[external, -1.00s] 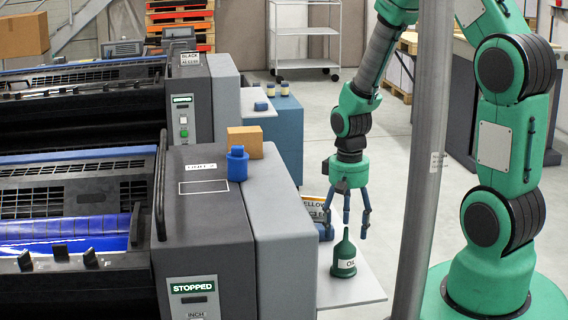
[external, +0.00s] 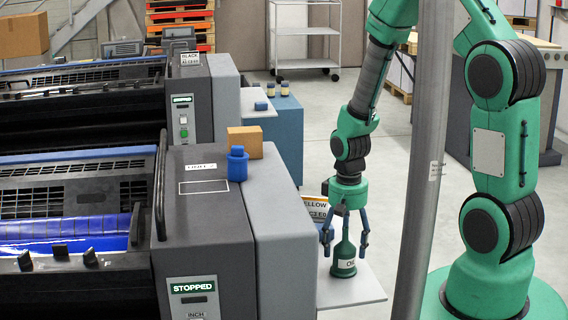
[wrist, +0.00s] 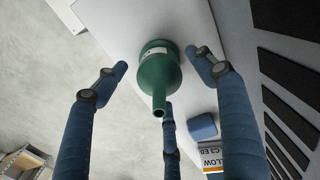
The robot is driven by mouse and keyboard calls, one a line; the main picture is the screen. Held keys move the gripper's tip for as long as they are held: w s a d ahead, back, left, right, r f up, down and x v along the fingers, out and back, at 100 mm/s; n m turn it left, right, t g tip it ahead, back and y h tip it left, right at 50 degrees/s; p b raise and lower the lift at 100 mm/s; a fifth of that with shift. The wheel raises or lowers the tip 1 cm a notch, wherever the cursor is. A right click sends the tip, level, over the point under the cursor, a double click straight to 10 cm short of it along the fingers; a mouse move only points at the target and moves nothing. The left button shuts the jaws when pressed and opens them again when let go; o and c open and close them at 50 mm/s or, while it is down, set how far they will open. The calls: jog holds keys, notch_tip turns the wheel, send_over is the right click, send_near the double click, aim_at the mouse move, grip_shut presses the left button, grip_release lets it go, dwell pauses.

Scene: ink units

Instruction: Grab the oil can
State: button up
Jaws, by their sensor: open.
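The green oil can (external: 344,262) stands upright on a light grey shelf (external: 352,290) beside the press, its label reading OIL and its spout pointing up. My gripper (external: 345,250) is above and around it, pointing down. Its blue fingers are spread, and the can's spout and upper body are between them. In the wrist view the oil can (wrist: 158,72) lies between the open fingers of my gripper (wrist: 160,65), with visible gaps at the left and right fingertips. A third finger is below the can in that view; whether it touches is unclear.
The grey press unit (external: 284,230) stands close to the left of the shelf. A yellow-and-white sign (external: 316,208) and a blue block (wrist: 202,126) are near the can. A grey post (external: 422,160) stands between the camera and my arm. Floor beyond the shelf is clear.

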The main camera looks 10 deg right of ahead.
aim_at(344, 253)
jog(key=shift+f+b, duration=0.4)
jog(key=shift+f, duration=1.4)
jog(key=shift+c, duration=0.3)
jog(key=c, duration=1.7)
jog(key=shift+r, duration=0.2)
jog(key=shift+r, duration=0.55)
jog(key=shift+s+d+r+p, duration=0.1)
jog(key=shift+s+r+p, duration=0.2)
jog(key=shift+r, duration=0.3)
jog(key=shift+s+d+r+p, duration=0.1)
jog(key=shift+s+r+p, duration=0.1)
jog(key=shift+r+p, duration=0.3)
jog(key=s+d, duration=0.1)
jog(key=s, duration=0.3)
jog(key=s+d+r+p, duration=0.1)
jog(key=s+d, duration=0.1)
jog(key=s, duration=0.3)
jog(key=s+d, duration=0.2)
jog(key=s, duration=0.3)
jog(key=shift+r, duration=0.2)
